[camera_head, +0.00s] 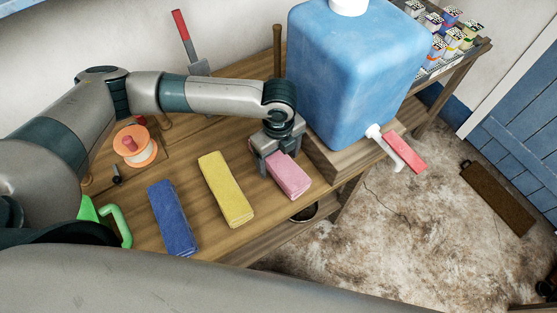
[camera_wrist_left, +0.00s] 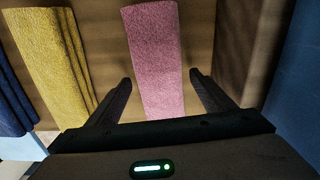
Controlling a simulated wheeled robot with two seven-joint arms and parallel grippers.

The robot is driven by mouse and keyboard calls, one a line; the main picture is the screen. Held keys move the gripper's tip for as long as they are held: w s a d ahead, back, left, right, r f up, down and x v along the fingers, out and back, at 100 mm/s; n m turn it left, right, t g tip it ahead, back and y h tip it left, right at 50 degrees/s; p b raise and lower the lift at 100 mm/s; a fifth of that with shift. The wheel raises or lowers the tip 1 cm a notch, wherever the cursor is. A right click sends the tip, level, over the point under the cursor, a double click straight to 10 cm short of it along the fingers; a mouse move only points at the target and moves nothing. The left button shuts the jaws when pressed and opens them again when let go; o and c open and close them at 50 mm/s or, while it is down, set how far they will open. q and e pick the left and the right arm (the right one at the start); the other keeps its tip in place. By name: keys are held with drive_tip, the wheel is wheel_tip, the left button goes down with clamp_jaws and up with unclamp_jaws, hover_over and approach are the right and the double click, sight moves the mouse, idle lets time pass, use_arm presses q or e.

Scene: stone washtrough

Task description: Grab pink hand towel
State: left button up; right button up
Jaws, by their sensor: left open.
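The pink hand towel (camera_head: 289,177) is folded into a narrow block and lies on the wooden table, near its front edge, beside the blue water container. My left gripper (camera_head: 269,164) is over the towel's far end. In the left wrist view, the pink towel (camera_wrist_left: 158,60) runs between the two open fingers (camera_wrist_left: 160,95), with a gap visible on each side. I cannot tell from these views how far the fingertips are above the table. My right gripper is not seen in either view.
A yellow towel (camera_head: 226,188) and a blue towel (camera_head: 173,217) lie to the left of the pink one. The blue container (camera_head: 350,75) stands on a wooden block (camera_head: 340,160) close on the right. An orange spool (camera_head: 135,146) and green handle (camera_head: 118,225) are at the left.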

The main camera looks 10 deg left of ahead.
sight(279, 159)
use_arm(q)
drive_tip(key=shift+f, duration=0.25)
drive_tip(key=c, duration=1.2)
drive_tip(key=shift+r, duration=0.15)
wheel_tip(279, 159, up, 10)
drive_tip(key=shift+f+b, duration=0.1)
drive_tip(key=shift+b, duration=1.1)
